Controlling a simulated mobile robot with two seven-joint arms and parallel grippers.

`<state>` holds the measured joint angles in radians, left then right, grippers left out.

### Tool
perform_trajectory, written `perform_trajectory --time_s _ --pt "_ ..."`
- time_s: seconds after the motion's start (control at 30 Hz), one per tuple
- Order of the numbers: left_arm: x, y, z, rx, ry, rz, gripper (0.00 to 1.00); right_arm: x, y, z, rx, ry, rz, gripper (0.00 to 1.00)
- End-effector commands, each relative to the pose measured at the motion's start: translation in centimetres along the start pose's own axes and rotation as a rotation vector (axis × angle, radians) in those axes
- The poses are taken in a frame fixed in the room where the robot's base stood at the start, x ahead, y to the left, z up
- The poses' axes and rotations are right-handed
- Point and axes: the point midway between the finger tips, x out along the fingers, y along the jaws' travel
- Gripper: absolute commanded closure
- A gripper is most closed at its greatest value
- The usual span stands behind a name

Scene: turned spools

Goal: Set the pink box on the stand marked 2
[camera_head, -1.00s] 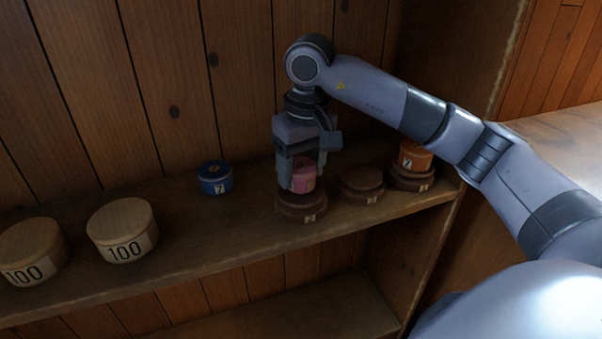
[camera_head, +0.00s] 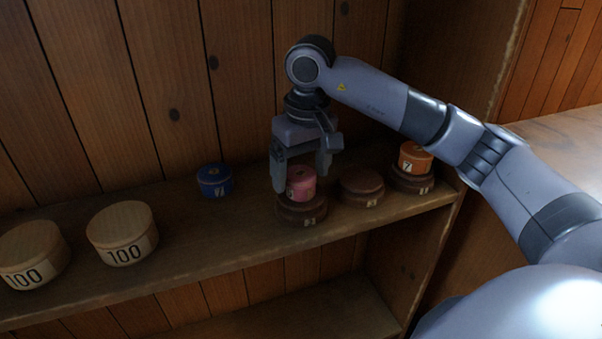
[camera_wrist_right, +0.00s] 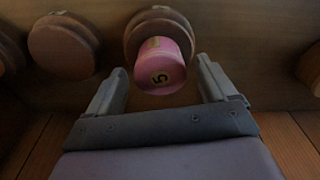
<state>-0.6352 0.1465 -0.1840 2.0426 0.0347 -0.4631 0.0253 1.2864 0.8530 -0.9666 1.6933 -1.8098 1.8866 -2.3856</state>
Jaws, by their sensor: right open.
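The pink box (camera_head: 302,187), a short round one, sits upright on the leftmost dark brown round stand (camera_head: 301,215). The number on that stand's label is too small to read surely. My right gripper (camera_head: 303,178) points down over the pink box, open, with one finger on either side of it. In the right wrist view, the pink box (camera_wrist_right: 160,70) shows a 5 on its label and lies between the spread fingers, with clear gaps on both sides. The stand (camera_wrist_right: 137,32) shows behind it. My left gripper is not in view.
A bare brown stand (camera_head: 361,188) is just right of the pink box's stand. An orange box (camera_head: 415,157) sits on another stand (camera_head: 411,182) farther right. A blue box (camera_head: 214,181) and two pale wooden drums (camera_head: 122,231) (camera_head: 30,252) are to the left on the shelf (camera_head: 190,248).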

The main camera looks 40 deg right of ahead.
Motion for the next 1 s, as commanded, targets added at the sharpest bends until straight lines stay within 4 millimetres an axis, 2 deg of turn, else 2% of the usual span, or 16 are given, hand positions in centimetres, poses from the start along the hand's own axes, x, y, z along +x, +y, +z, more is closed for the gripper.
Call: perform_trajectory --time_s 0.03,0.23,0.4,0.6,1.0 --pt "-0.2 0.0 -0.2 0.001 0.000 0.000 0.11 -1.3 0.0 -0.1 0.000 0.005 -0.001 0.15" --pt "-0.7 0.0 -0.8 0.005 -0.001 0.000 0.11 -6.0 0.0 -0.1 -0.001 0.007 -0.001 0.15" --pt "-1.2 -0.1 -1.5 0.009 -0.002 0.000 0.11 -9.1 0.0 -0.1 0.000 0.003 0.001 0.15" --pt "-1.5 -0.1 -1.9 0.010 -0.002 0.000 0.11 -10.6 0.0 -0.1 0.001 0.002 0.001 0.15" --pt "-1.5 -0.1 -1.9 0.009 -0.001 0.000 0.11 -10.7 0.0 0.0 0.000 0.000 0.000 0.15"
